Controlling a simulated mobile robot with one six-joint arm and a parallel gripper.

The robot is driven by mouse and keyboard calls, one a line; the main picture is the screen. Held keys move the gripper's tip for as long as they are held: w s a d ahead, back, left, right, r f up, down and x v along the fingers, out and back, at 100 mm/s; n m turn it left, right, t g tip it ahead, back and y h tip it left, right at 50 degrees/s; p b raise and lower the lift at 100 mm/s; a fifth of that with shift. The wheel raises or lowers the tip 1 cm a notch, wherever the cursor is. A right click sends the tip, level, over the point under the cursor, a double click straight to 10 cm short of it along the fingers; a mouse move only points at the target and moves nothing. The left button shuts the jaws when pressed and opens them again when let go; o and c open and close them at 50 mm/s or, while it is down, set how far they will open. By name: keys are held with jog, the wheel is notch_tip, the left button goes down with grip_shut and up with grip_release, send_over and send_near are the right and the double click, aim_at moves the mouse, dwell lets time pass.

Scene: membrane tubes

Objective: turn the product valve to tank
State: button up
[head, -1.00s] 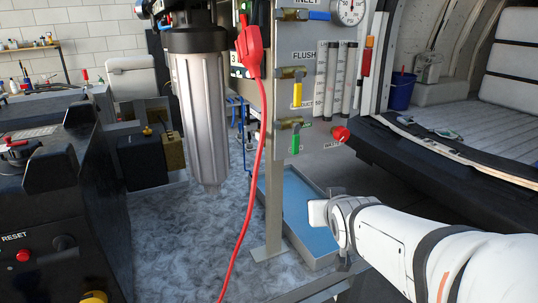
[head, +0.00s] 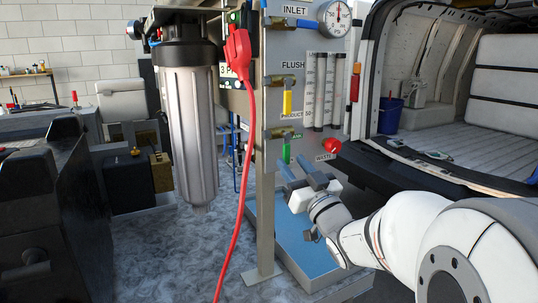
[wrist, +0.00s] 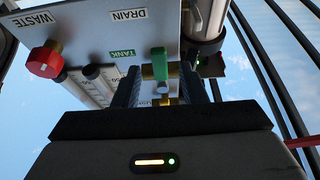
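The product valve has a green lever handle (head: 287,152) that hangs down from a brass body below the PRODUCT label on the panel. In the wrist view, the green handle (wrist: 159,62) lies between the dark fingers, near their tips, beside the green TANK label (wrist: 122,54) and the DRAIN label (wrist: 127,22). My gripper (head: 293,164) is just below and in front of the valve. It is open, with a finger on each side of the handle in the wrist view (wrist: 160,88). I cannot tell whether either finger touches it.
A red WASTE knob (head: 328,146) is right of the valve. The yellow flush handle (head: 287,102) is above it. A steel post (head: 265,190) with a red cable (head: 247,140) stands left. A blue-lined tray (head: 300,240) lies below.

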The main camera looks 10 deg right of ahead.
aim_at(288, 157)
jog(key=x, duration=0.4)
jog(key=shift+p, duration=0.35)
jog(key=shift+c, duration=0.6)
grip_shut()
